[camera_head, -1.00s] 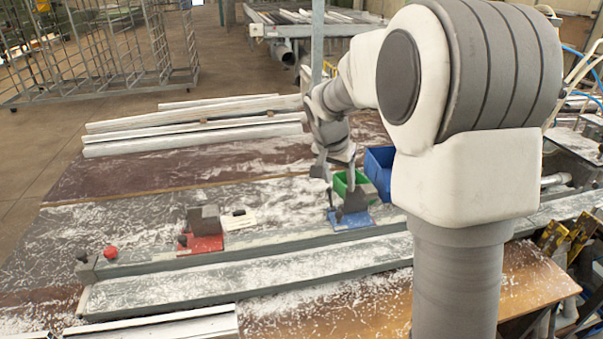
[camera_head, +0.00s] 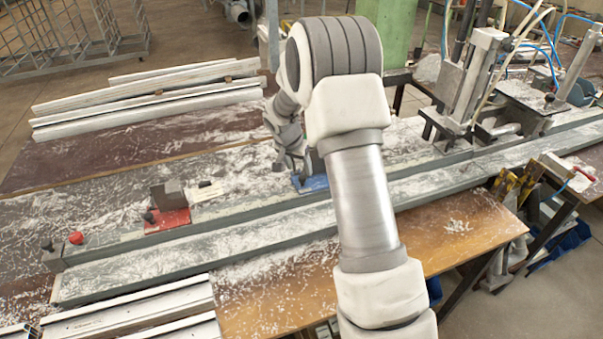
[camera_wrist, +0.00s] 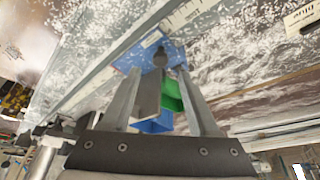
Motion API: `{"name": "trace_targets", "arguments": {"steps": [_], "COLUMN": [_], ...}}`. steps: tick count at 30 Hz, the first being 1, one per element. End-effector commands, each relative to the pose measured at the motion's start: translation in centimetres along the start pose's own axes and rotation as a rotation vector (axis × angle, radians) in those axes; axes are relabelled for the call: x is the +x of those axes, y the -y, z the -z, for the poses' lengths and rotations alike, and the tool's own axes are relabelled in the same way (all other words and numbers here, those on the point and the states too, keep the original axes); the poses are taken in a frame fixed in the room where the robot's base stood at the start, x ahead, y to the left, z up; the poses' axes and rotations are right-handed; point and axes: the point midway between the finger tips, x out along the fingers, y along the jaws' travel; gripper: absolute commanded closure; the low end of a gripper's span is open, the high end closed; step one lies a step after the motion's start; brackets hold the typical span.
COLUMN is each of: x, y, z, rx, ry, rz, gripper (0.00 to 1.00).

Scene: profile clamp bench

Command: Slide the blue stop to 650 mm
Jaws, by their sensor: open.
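The blue stop (camera_head: 314,184) sits on the long grey rail (camera_head: 235,212), right of the red stop (camera_head: 168,220). It is partly hidden behind my arm. In the wrist view the blue stop (camera_wrist: 137,58) shows its blue plate, a dark knob and a grey block. My gripper (camera_wrist: 162,76) is open, with its two fingers apart. The knob and block appear between the fingers in that picture; I cannot tell whether either finger touches them. In the head view my gripper (camera_head: 286,163) is just left of the blue stop. A graduated scale (camera_wrist: 188,12) runs beside the rail.
A green bin (camera_wrist: 174,93) and a blue bin (camera_wrist: 152,126) lie beyond the stop in the wrist view. White profiles (camera_head: 150,98) lie at the back left. A clamp machine (camera_head: 478,85) stands at the right. A red knob (camera_head: 76,238) is near the rail's left end.

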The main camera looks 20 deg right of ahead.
Motion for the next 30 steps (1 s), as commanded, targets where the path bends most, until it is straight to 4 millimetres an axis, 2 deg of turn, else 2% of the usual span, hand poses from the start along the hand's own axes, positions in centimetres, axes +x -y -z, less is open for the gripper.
{"name": "trace_targets", "arguments": {"steps": [4, 10, 15, 23, 30], "x": [2.6, 4.7, 5.5, 5.6, 5.5], "y": [-0.1, 0.0, 0.0, 0.0, 0.0], "z": [0.0, 0.0, 0.0, 0.0, 0.0], "rx": [-0.001, 0.0, 0.001, 0.0, 0.0], "ry": [0.002, 0.001, 0.0, 0.0, 0.0], "rz": [-0.002, -0.001, -0.001, 0.0, 0.0], "gripper": [0.39, 0.39, 0.39, 0.39, 0.81]}}
